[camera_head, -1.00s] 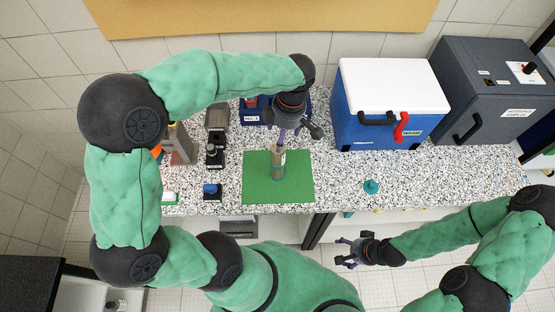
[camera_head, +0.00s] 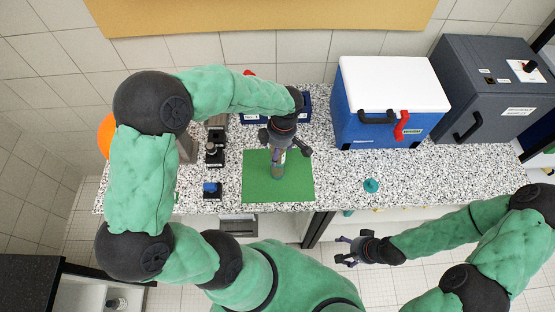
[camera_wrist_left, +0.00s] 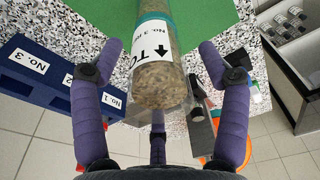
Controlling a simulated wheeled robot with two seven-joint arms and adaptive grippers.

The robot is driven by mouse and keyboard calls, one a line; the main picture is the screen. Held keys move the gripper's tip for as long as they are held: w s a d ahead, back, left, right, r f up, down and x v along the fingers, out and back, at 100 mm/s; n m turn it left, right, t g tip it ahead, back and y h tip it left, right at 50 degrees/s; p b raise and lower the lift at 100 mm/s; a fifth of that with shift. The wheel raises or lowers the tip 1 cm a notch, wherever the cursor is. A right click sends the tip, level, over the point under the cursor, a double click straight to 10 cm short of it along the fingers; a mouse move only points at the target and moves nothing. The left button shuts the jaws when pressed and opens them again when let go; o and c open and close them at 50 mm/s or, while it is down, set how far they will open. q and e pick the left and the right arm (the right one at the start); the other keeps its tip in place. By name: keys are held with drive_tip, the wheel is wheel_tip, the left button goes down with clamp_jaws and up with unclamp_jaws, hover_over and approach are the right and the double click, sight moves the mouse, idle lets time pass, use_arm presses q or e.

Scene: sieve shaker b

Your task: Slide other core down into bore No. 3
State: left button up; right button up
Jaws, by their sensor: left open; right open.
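A grey-brown stone core (camera_head: 278,170) stands on the green mat (camera_head: 300,185). In the left wrist view the core (camera_wrist_left: 160,85) shows its near end, a teal band and a white label with an arrow. My left gripper (camera_head: 283,145) is open over its upper end, with fingers (camera_wrist_left: 160,100) spread around it; contact cannot be told. The blue rack (camera_head: 304,112) stands behind the mat, partly hidden by my left arm. In the left wrist view the rack (camera_wrist_left: 45,85) shows labels No. 3, No. 2 and No. 1. My right gripper (camera_head: 350,250) is open and empty before the counter.
A blue cool box (camera_head: 385,105) with a white lid and a dark grey cabinet (camera_head: 490,95) stand at the right. A small teal object (camera_head: 371,186) lies near the front edge. Small dark devices (camera_head: 213,155) stand left of the mat. Counter right of the mat is mostly clear.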

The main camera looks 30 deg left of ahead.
use_arm(q)
drive_tip(key=shift+f, duration=0.25)
clamp_jaws()
